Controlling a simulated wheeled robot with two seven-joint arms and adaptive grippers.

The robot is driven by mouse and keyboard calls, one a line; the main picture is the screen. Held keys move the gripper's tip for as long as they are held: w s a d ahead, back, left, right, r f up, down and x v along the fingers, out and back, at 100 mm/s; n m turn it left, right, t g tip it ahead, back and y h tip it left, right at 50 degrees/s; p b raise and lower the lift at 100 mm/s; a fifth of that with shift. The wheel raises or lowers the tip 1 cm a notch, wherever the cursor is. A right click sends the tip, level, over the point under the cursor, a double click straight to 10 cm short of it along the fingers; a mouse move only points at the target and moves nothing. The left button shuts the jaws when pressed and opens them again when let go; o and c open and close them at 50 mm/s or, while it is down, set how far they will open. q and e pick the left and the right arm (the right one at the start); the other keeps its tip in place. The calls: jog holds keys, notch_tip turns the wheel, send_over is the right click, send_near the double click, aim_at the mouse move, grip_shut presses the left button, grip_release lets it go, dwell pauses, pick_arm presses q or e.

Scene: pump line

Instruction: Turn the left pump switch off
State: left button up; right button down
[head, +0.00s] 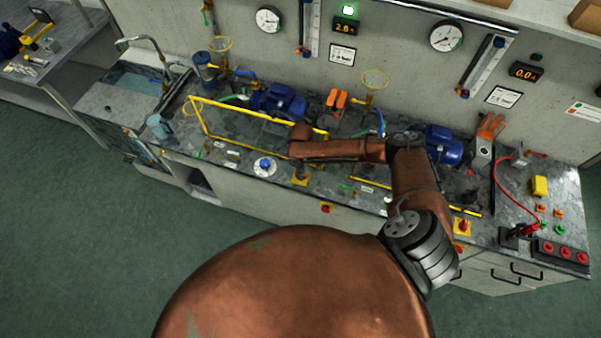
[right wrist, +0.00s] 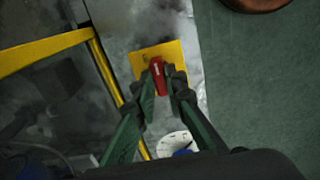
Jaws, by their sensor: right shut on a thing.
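The left pump switch shows in the right wrist view as a red handle (right wrist: 158,75) with a white mark on a yellow plate (right wrist: 146,52). In the head view its yellow plate (head: 300,182) is on the bench's front strip, partly hidden by my gripper. My right gripper (head: 301,176) points down over it. In the right wrist view my right gripper (right wrist: 166,82) has its fingers on both sides of the red handle, shut on it. The handle lies nearly lengthwise in that picture, slightly tilted. The left display (head: 344,27) reads about 2.8, with a bright green lamp (head: 348,10) above it. My left gripper is out of view.
A yellow frame (head: 205,122) stands behind the switch, close to my arm. A white round piece with a blue top (head: 264,167) is just left of the gripper. Blue pumps (head: 278,101) stand farther back. Another yellow-plated red switch (head: 462,226) is at the right.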

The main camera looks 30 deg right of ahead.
jog(key=shift+n, duration=0.3)
jog(key=n+p, duration=0.1)
jog(key=n, duration=0.2)
jog(key=shift+a+n+p, duration=0.1)
jog(key=shift+n+p, duration=0.2)
jog(key=n, duration=0.3)
jog(key=shift+n+p, duration=0.35)
jog(key=shift+n, duration=1.35)
